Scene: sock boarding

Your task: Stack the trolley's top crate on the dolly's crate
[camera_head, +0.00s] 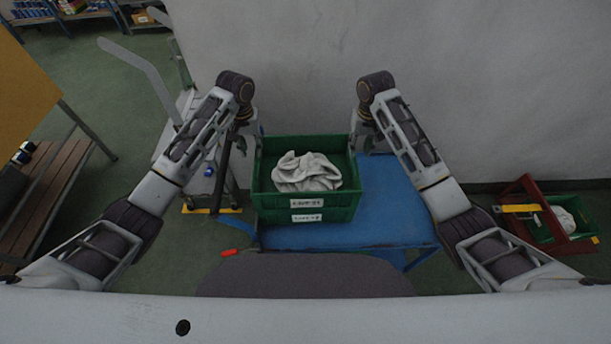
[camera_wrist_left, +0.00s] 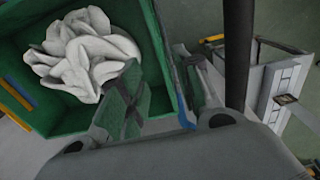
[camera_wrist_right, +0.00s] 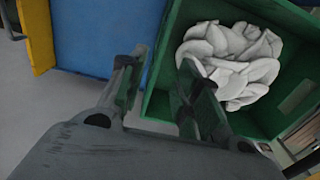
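The trolley's top crate (camera_head: 275,202) is green and holds crumpled pale socks (camera_head: 306,172). It sits on a second green crate (camera_head: 270,217) on the blue trolley (camera_head: 385,215). The dolly's green crate (camera_head: 545,236), with pale cloth in it, stands at the far right by a red frame (camera_head: 530,187). My left gripper (camera_head: 247,145) is at the top crate's left wall; in the left wrist view its fingers (camera_wrist_left: 162,88) are apart on either side of the wall. My right gripper (camera_head: 359,142) is at the right wall; in the right wrist view its fingers (camera_wrist_right: 160,80) are also apart, straddling the wall.
A pale wall stands close behind the trolley. A grey metal stand (camera_head: 185,110) with a dark pole is just left of the trolley. A wooden bench (camera_head: 45,190) is at far left. Green floor is open between trolley and dolly.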

